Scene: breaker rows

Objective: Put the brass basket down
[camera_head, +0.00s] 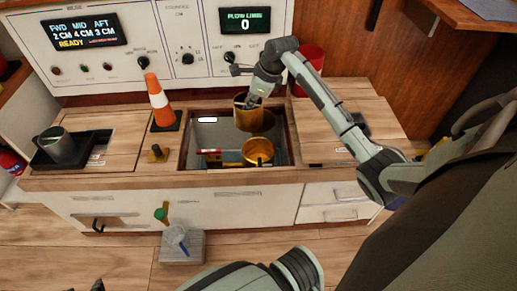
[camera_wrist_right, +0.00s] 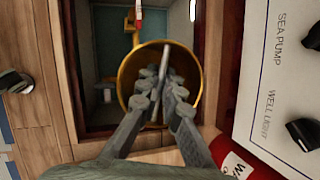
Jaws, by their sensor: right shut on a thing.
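The brass basket (camera_head: 250,119) hangs over the open well (camera_head: 187,150) in the counter, near its back right part. My right gripper (camera_head: 254,99) reaches down into it from above and is shut on it. A second round brass piece (camera_head: 257,151) sits lower in the well, in front of the held basket. Dark tips at the bottom left edge may be my left gripper (camera_head: 86,287); too little shows to tell its state.
A dark mug (camera_head: 61,147) sits in a black tray at far left. A red canister (camera_head: 311,62) stands behind my right arm. The counter right of the well is bare.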

